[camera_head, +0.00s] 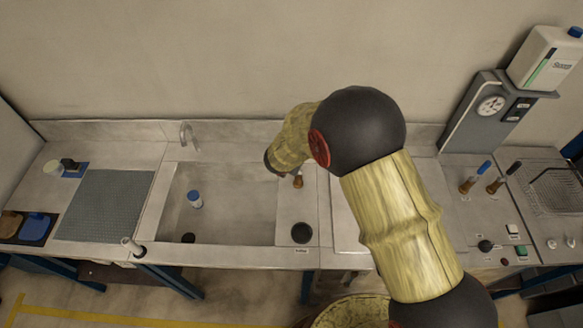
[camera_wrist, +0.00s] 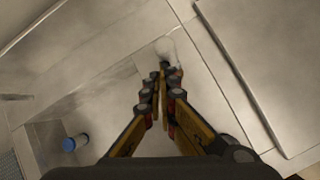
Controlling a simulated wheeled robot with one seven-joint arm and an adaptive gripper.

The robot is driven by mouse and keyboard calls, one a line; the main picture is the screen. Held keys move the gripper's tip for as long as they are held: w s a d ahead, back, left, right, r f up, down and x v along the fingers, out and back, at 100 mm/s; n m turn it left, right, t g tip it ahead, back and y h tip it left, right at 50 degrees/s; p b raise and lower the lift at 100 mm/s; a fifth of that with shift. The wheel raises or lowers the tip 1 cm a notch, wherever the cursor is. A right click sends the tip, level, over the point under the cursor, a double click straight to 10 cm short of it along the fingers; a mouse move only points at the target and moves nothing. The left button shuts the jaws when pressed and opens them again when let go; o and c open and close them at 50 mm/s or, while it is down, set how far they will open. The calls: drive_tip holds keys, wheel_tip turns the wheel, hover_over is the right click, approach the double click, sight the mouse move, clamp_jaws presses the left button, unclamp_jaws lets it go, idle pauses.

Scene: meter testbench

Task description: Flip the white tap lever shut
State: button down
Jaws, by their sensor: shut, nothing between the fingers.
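A pale, whitish shape (camera_wrist: 170,48), which looks like the white tap lever, shows just beyond my fingertips in the wrist view, blurred against the pale counter. A small brown fitting (camera_head: 298,182) stands on the counter to the right of the sink in the head view, just below my wrist. My gripper (camera_wrist: 162,74) is shut and empty, its fingertips together and pointing down at the counter by this spot. The fingers hide part of the fitting, so I cannot tell whether they touch it or how the lever is turned.
The sink (camera_head: 245,225) lies to the left, with a blue-capped bottle (camera_head: 195,200) inside, also in the wrist view (camera_wrist: 75,143). A curved spout (camera_head: 187,135) stands behind it. A dark round knob (camera_head: 301,233) is at the counter's front. Blue-handled (camera_head: 475,178) and black-handled levers (camera_head: 503,178) stand at right.

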drive_tip(key=shift+w+r, duration=0.2)
drive_tip(key=shift+w, duration=0.1)
drive_tip(key=shift+w+a+r, duration=0.1)
drive_tip(key=shift+w+r, duration=0.05)
drive_tip(key=shift+r, duration=0.05)
idle(0.3)
